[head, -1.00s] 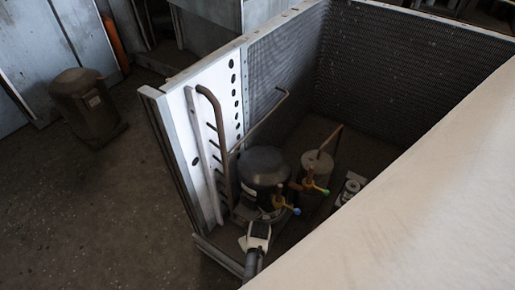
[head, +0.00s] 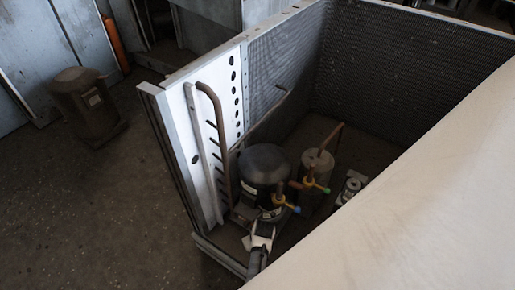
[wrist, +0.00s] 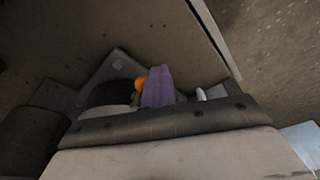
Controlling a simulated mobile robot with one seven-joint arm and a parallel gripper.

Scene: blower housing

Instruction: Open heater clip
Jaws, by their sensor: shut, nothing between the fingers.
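A black domed compressor (head: 263,165) stands upright inside the open housing. My gripper (head: 266,222) is shut and empty, low at the compressor's near side. It is too small in the head view to tell whether it touches. In the wrist view a purple upright piece (wrist: 158,86) stands just beyond my gripper's dark edge, beside a small orange knob (wrist: 141,83) and a dark rounded body. I cannot tell for certain that the purple piece is the heater clip. In the head view the clip cannot be made out.
Valves with yellow bodies (head: 283,200) stick out near the compressor. A grey cylinder (head: 317,168) stands to its right. A bent pipe (head: 215,120) runs along the white panel (head: 186,135). A large pale panel (head: 430,210) covers the lower right.

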